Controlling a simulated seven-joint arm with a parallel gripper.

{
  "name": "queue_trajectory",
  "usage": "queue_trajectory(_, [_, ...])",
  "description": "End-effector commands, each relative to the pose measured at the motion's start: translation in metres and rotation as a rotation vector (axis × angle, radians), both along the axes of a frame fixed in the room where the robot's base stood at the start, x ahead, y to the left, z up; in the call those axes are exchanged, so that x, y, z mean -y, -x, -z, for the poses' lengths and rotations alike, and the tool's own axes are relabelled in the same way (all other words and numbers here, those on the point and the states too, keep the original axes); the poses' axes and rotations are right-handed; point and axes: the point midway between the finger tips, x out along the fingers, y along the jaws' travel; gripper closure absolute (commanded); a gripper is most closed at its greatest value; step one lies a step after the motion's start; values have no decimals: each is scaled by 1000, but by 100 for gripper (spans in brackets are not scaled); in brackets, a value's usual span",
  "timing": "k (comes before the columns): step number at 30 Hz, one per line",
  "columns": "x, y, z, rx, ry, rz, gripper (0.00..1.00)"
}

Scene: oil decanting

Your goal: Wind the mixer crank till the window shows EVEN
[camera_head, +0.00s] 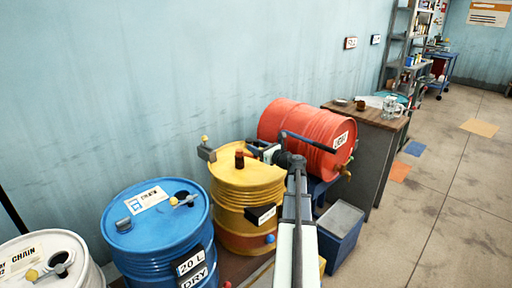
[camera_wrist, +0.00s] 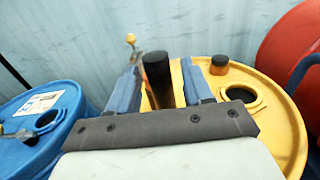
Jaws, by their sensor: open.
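The yellow drum (camera_head: 245,190) stands in the middle of the head view, and its top fills the right of the wrist view (camera_wrist: 285,125). A dark upright grip (camera_head: 239,160), seemingly the crank handle, rises above the drum top. In the wrist view the dark grip (camera_wrist: 157,80), with an orange-brown streak, stands between my two blue fingers. My gripper (camera_head: 251,151) is open around it, with a visible gap on the right side. The crank arm under the grip is hidden by my gripper. A dark plate (camera_head: 262,215) on the drum's front may be the window; its text is unreadable.
A blue drum (camera_head: 155,235) marked DRY and a white drum (camera_head: 45,262) stand left. A red drum (camera_head: 300,130) lies on its side to the right. Beyond it is a wooden-topped cabinet (camera_head: 365,115). A grey-lidded bin (camera_head: 340,220) stands in front. Floor at right is free.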

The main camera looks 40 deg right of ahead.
Motion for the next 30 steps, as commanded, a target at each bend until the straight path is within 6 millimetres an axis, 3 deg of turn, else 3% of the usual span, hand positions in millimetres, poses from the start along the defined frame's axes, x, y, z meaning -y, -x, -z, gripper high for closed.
queue_trajectory(14, [0,-10,0,0,0,0,50])
queue_trajectory(30, [0,-9,0,0,0,0,100])
